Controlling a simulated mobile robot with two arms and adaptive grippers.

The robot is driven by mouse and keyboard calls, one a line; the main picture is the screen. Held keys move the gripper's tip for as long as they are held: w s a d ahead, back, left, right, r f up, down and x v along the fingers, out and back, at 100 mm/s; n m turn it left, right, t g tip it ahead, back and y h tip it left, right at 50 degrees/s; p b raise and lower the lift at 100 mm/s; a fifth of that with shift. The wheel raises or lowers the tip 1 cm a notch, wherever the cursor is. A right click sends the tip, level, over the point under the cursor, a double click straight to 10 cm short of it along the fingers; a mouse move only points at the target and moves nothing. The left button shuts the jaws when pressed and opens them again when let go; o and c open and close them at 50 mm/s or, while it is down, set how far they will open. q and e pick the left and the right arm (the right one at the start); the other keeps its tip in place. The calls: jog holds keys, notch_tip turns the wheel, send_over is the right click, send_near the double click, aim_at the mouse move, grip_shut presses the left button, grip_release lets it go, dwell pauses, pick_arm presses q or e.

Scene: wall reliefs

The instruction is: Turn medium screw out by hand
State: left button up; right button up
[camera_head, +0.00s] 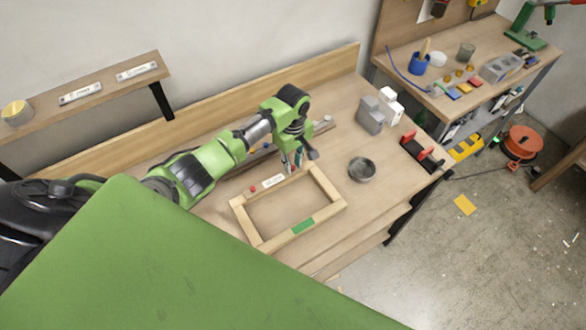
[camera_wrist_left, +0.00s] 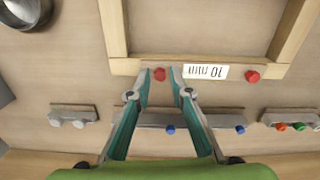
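In the left wrist view a red screw head (camera_wrist_left: 160,73) lies between the fingertips of my left gripper (camera_wrist_left: 158,78). The fingers look a little apart, with a small gap on each side of it. A second red screw head (camera_wrist_left: 252,76) is at the other end of a white "10 mm" label (camera_wrist_left: 206,72). Both are along one bar of a wooden frame (camera_wrist_left: 190,67). In the head view my left gripper (camera_head: 293,165) points down at the frame's far bar, hiding the near screw; the other red head (camera_head: 253,189) shows. Which screw counts as medium is unclear. My right gripper is out of view.
Grey holders behind the frame carry blue (camera_wrist_left: 170,128), pale (camera_wrist_left: 78,123) and green-orange-red (camera_wrist_left: 290,126) pieces. A round metal bowl (camera_head: 362,169), grey blocks (camera_head: 370,117) and a black-red rack (camera_head: 420,153) stand to the right. A wooden ledge (camera_head: 330,73) runs along the back.

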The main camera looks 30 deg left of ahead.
pick_arm(q)
jog(key=m, duration=0.5)
jog(key=shift+m, duration=0.3)
jog(key=m, duration=0.5)
jog(key=shift+m, duration=0.4)
jog(key=m, duration=0.5)
jog(key=shift+m, duration=0.3)
jog(key=m, duration=0.5)
jog(key=shift+m, duration=0.4)
jog(key=shift+c, duration=0.5)
grip_shut()
